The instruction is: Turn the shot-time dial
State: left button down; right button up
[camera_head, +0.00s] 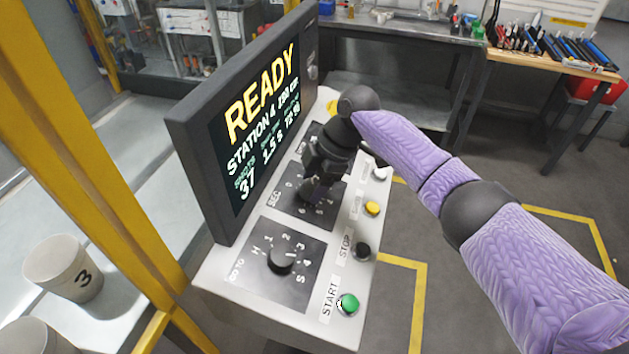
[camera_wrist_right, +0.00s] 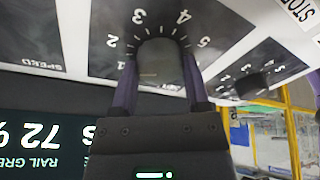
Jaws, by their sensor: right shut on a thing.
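The shot-time dial is a dark round knob (camera_wrist_right: 160,62) with white numbers 1 to 5 around it, seen close in the right wrist view. In the head view my right gripper (camera_head: 312,192) reaches down onto the middle dial plate (camera_head: 327,212), marked SEC, and hides its knob. In the wrist view the two purple-sided fingers (camera_wrist_right: 160,80) stand on either side of the knob, shut on it. The screen (camera_head: 258,125) behind reads READY, STATION 4, with a 1.5 S value. My left gripper is not in view.
A GO TO dial (camera_head: 281,262) sits nearer on the sloped panel. A green START button (camera_head: 348,304), black STOP button (camera_head: 361,251), yellow button (camera_head: 372,208) and white button (camera_head: 379,174) line its right edge. A cup marked 3 (camera_head: 64,268) stands at left.

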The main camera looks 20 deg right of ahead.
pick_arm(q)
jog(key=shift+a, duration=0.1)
pick_arm(e)
jog(key=o, duration=1.3)
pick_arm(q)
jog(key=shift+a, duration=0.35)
pick_arm(e)
jog(key=shift+r, duration=0.1)
pick_arm(q)
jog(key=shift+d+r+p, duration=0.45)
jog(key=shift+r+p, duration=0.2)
jog(key=shift+p, duration=0.05)
pick_arm(e)
jog(key=v, duration=0.9)
jog(key=shift+d+r, duration=0.2)
jog(key=shift+r, duration=0.15)
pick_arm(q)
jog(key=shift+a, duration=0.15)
